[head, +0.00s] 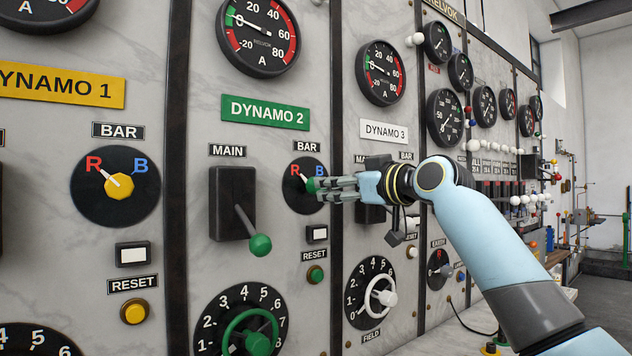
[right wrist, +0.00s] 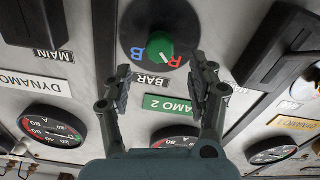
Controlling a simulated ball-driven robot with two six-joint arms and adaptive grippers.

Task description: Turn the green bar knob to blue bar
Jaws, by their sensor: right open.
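The green bar knob (head: 311,184) sits on a round black dial (head: 294,199) under the BAR label of the DYNAMO 2 panel. In the right wrist view the knob (right wrist: 160,48) shows whole, its white pointer line towards the red R; the blue B is on the other side. My left gripper is out of view.
Left of the dial, the MAIN lever with a green ball (head: 260,245) juts out. Below are a small white lamp (head: 317,233), a green reset button (head: 316,274) and a green handwheel (head: 249,334). The yellow bar knob (head: 119,186) of DYNAMO 1 is farther left.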

